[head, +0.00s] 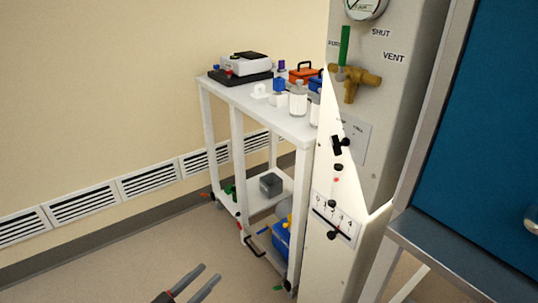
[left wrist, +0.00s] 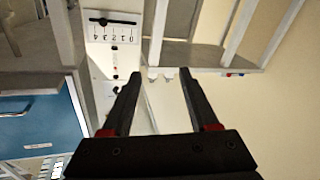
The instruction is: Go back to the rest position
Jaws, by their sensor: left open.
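My left gripper (head: 198,281) shows at the bottom of the head view, low over the floor, with only its fingers in frame. In the left wrist view the same gripper (left wrist: 158,80) has its two dark fingers spread apart, with nothing between them. It is open and empty, and touches nothing that I can see. My right gripper is in neither view.
A white cart (head: 270,114) with bottles and boxes stands against the vented wall. Beside it is a grey control column (head: 350,210) with a brass valve (head: 355,82). A blue-panelled cabinet (head: 490,130) fills the right. The floor (head: 120,275) at front left is clear.

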